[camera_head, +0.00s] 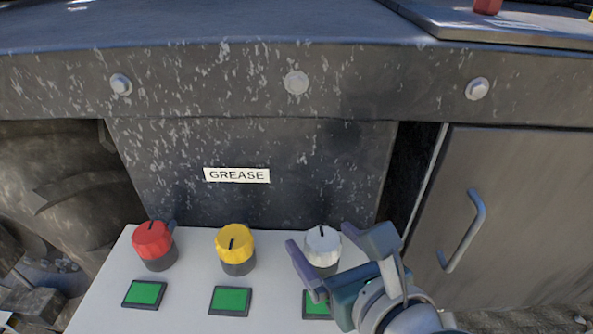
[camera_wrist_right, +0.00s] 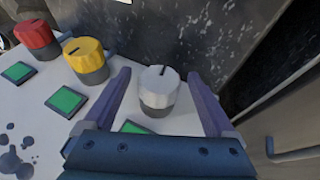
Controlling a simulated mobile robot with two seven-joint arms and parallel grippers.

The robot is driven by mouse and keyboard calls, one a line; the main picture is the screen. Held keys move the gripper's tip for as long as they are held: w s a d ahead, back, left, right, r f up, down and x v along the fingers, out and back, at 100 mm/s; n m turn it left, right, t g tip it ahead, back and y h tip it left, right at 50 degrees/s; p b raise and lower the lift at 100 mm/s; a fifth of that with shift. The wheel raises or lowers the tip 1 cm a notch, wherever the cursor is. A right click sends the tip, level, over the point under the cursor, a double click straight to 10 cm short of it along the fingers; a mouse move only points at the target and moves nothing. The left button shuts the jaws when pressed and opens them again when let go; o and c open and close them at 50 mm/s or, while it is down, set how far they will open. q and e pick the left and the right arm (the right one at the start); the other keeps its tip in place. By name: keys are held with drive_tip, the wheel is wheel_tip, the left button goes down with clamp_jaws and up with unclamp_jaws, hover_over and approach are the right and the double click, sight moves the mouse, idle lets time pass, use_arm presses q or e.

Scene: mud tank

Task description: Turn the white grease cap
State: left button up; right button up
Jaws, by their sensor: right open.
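The white grease cap (camera_head: 322,243) sits on a dark grey base at the right end of a row of caps on a pale panel (camera_head: 185,296). A black mark shows on its top. My right gripper (camera_head: 327,250) is open at the cap, coming in from the lower right. In the right wrist view the white cap (camera_wrist_right: 159,84) stands between the two spread fingers (camera_wrist_right: 162,90), with gaps on both sides. The fingers do not appear to touch it. My left gripper is not in view.
A yellow cap (camera_head: 235,241) and a red cap (camera_head: 153,239) stand to the left. Green squares (camera_head: 230,300) lie in front of the caps. Behind is a dark wall with a GREASE label (camera_head: 237,175). A door with a handle (camera_head: 468,229) is at right.

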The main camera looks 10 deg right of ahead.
drive_tip(key=p+v, duration=0.2)
drive_tip(key=v, duration=0.7)
drive_tip(key=shift+r, duration=0.1)
drive_tip(key=s+d+r+m+g+h+p, duration=0.2)
drive_tip(key=d+r+m+g+h+p, duration=0.45)
drive_tip(key=m, duration=1.25)
drive_tip(key=s+r+m+g+y+p, duration=0.3)
drive_tip(key=s+r+m+y+p, duration=0.3)
drive_tip(key=s+r+m, duration=0.8)
drive_tip(key=w+r+m+p, duration=0.1)
drive_tip(key=w+r+p, duration=0.1)
drive_tip(key=r+p, duration=1.5)
drive_tip(key=w+r+m+p, duration=0.1)
drive_tip(key=w+r+p, duration=0.1)
drive_tip(key=r+p, duration=1.5)
drive_tip(key=h+p, duration=0.1)
drive_tip(key=p, duration=0.2)
drive_tip(key=shift+a+p, duration=0.3)
drive_tip(key=shift+p, duration=0.05)
